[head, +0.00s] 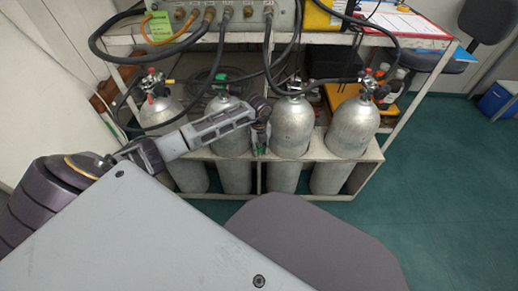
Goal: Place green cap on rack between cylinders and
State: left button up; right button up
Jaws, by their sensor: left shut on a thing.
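My left gripper (261,142) reaches in from the left and points down between the second and third silver cylinders. It is shut on a small green cap (262,150), which shows at its tips near the front rail of the rack (210,156). The fingers are small and partly dark, and I cannot tell whether the cap touches the rack. The second cylinder (234,142) stands left of the gripper, partly covered by my arm. The third cylinder (292,128) stands just right of it. My right gripper is not in view.
The first cylinder (161,112) and fourth cylinder (353,128) stand at the rack's ends. Black hoses (268,50) hang from the panel (235,14) above to the valves. A grey chair seat (315,240) is in front. Green floor (440,180) is clear at right.

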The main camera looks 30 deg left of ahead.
aim_at(259, 147)
pick_arm(q)
jog(key=shift+f, duration=0.1)
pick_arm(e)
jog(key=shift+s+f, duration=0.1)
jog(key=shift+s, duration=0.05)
pick_arm(q)
jog(key=o, duration=0.7)
jog(key=shift+r, duration=0.7)
notch_tip(259, 147, up, 11)
jog(key=p, duration=0.4)
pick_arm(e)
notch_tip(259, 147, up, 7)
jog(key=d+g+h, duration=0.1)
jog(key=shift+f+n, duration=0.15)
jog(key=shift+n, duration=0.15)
